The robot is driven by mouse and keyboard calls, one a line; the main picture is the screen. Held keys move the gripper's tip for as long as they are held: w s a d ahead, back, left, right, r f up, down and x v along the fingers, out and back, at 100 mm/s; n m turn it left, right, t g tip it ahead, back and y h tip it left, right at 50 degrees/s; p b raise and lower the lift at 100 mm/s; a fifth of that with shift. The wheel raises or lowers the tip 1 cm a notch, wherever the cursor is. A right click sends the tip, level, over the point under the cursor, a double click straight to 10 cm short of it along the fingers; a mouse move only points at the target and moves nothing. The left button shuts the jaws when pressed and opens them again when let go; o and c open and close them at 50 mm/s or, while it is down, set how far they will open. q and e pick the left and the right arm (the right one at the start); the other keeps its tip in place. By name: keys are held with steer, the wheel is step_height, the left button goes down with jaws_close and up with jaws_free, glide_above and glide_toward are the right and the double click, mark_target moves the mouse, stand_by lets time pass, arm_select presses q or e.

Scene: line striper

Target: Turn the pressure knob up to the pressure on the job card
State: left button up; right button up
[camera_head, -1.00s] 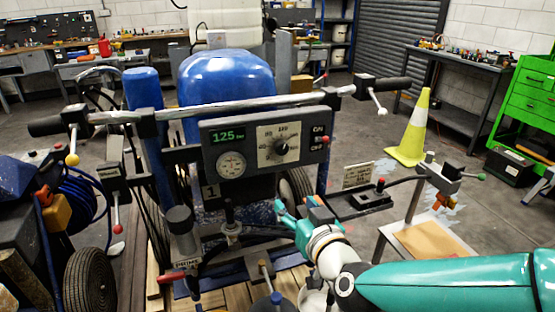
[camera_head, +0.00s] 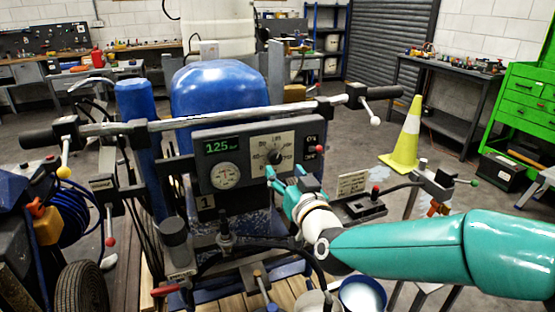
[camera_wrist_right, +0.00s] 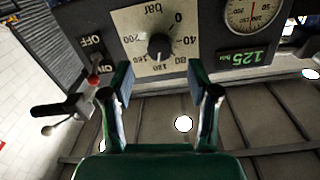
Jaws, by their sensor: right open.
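The black pressure knob (camera_head: 275,157) sits on a pale dial plate on the grey control panel (camera_head: 240,134). The knob also shows in the right wrist view (camera_wrist_right: 160,46), with the dial upside down and marked in bar. The green display (camera_head: 220,145) reads 125 bar; a round gauge (camera_head: 225,177) is below it. My right gripper (camera_head: 284,173) is open just below and in front of the knob. In the wrist view its two fingers (camera_wrist_right: 160,85) are apart, with the knob beyond their tips and nothing between them. My left gripper is out of view.
A pale card (camera_head: 352,185) with unreadable text stands right of the panel. A red-tipped toggle marked ON and OFF (camera_wrist_right: 93,78) is close beside the gripper. The handlebar (camera_head: 240,116) crosses above the panel. A yellow cone (camera_head: 405,145) stands at the right.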

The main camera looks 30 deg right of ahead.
mark_target(276, 161)
steer(key=x, duration=0.6)
steer(key=shift+d+p, duration=0.1)
steer(key=shift+p, duration=0.3)
steer(key=shift+c, duration=0.2)
jaws_close()
steer(key=shift+f+m+b, duration=0.1)
steer(key=shift+m+b, duration=0.4)
steer(key=shift+b, duration=0.5)
steer(key=shift+o, duration=0.2)
jaws_free()
steer(key=v, duration=1.2)
